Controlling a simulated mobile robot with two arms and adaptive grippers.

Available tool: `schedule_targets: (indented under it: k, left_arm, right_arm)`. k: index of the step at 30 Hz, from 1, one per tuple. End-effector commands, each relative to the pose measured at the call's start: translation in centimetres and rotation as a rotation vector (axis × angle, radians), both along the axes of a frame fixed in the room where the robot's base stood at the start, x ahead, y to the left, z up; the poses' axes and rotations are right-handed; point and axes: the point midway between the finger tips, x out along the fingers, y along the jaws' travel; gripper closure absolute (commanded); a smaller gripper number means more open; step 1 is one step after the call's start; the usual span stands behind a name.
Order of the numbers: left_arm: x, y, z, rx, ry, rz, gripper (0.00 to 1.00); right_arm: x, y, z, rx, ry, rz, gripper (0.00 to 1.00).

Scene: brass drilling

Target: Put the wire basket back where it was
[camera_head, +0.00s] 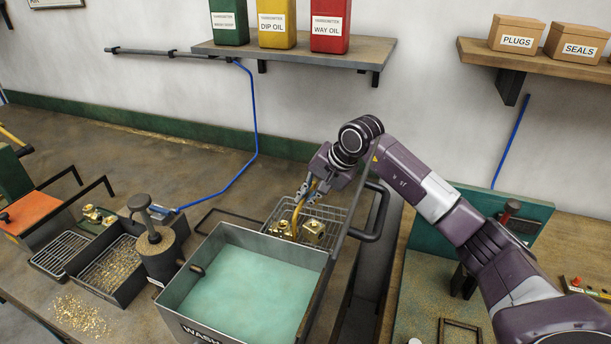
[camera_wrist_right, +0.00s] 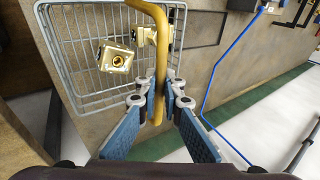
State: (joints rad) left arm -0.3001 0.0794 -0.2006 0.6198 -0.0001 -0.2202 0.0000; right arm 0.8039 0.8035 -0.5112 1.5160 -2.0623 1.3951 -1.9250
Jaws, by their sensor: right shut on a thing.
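The wire basket (camera_head: 335,214) is a grey wire-mesh basket with a yellow arched handle (camera_head: 297,212). It is just behind the wash tank (camera_head: 316,292), partly hidden by the tank's back wall and my gripper. Brass fittings (camera_head: 313,230) lie inside it. My right gripper (camera_head: 309,191) is above the basket and shut on its handle. In the right wrist view the fingers (camera_wrist_right: 160,106) pinch the yellow handle (camera_wrist_right: 161,60), with the basket mesh (camera_wrist_right: 75,60) beyond. I cannot tell whether the basket's bottom touches the bench. My left gripper is not in view.
The wash tank holds pale green liquid. A dark handle bar (camera_head: 373,220) stands right of the basket, close to my right arm. A dark flat frame (camera_head: 216,213) lies left of the basket. A plunger can (camera_head: 158,252) and a tray of chips (camera_head: 112,268) stand further left.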

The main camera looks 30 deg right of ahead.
Motion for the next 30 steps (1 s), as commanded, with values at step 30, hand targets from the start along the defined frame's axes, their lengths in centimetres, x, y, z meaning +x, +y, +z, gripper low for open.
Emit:
schedule_targets:
  k: [30]
  left_arm:
    - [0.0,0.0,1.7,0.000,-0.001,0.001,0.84]
  right_arm:
    - [0.0,0.0,-5.3,-0.001,-0.001,-0.001,0.75]
